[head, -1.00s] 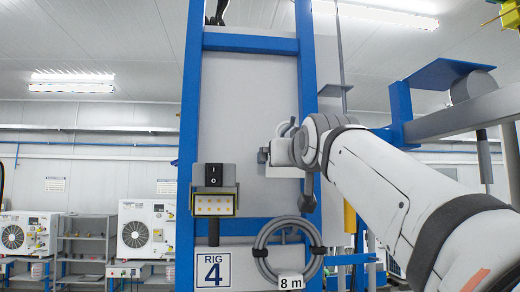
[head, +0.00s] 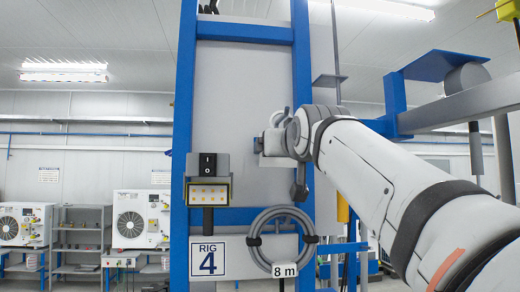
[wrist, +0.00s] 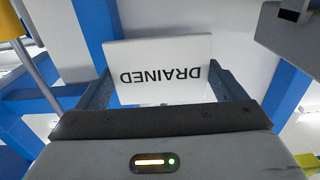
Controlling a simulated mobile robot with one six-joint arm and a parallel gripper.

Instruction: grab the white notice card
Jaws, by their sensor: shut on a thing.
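The white notice card (wrist: 185,48) fills the upper middle of the wrist view, with the word DRAINED upside down in the picture. My gripper (wrist: 163,90) is shut on it, with one dark finger at each side edge and the card's lower edge close to the gripper body. In the head view my gripper (head: 270,143) is in front of the grey panel of the blue-framed rig. Only a small pale part that may be the card shows there; my wrist hides most of this spot.
A coiled grey hose (head: 258,247) hangs below, beside the RIG 4 sign (head: 207,258). A blue bracket (head: 437,65) is above my arm. Shelves (head: 82,240) stand far left.

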